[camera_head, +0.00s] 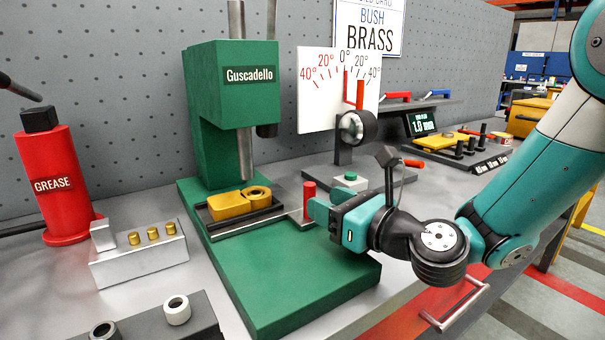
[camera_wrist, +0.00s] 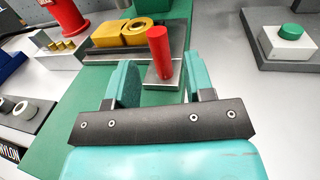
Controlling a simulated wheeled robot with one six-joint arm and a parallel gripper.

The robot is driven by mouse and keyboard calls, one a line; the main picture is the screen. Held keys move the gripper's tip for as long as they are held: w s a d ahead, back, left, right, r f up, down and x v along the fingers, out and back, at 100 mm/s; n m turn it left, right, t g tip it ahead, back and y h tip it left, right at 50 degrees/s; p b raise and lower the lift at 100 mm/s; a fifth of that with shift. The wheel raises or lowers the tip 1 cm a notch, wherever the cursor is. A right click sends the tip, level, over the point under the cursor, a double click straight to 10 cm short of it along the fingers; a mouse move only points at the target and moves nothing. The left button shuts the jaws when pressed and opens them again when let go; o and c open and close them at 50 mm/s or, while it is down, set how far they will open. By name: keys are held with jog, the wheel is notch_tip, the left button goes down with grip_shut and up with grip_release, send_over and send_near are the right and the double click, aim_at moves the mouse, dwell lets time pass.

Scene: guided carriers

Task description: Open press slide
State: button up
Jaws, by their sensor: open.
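The press slide (camera_head: 285,206) is a dark, low tray on the green base of the Guscadello press (camera_head: 229,88). It holds a yellow part with a round boss (camera_head: 240,203), which sits below the grey ram (camera_head: 245,155). The slide's red upright handle (camera_head: 309,197) stands on a small metal plate at its right end. My gripper (camera_wrist: 160,82) is open, with its teal fingers on either side of the red handle (camera_wrist: 159,45) in the wrist view. Gaps show between handle and fingers. In the head view my gripper (camera_head: 318,207) is at the handle's right.
A red grease can (camera_head: 55,185) and a metal block with brass bushes (camera_head: 140,258) stand left. A dial gauge stand (camera_head: 343,150) and a green button box (camera_head: 350,180) are close behind my gripper. Green base in front of the slide is clear.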

aim_at(302, 213)
jog(key=p+x, duration=0.2)
jog(key=x, duration=0.4)
jog(key=shift+w+a, duration=0.25)
jog(key=shift+c, duration=0.3)
grip_shut()
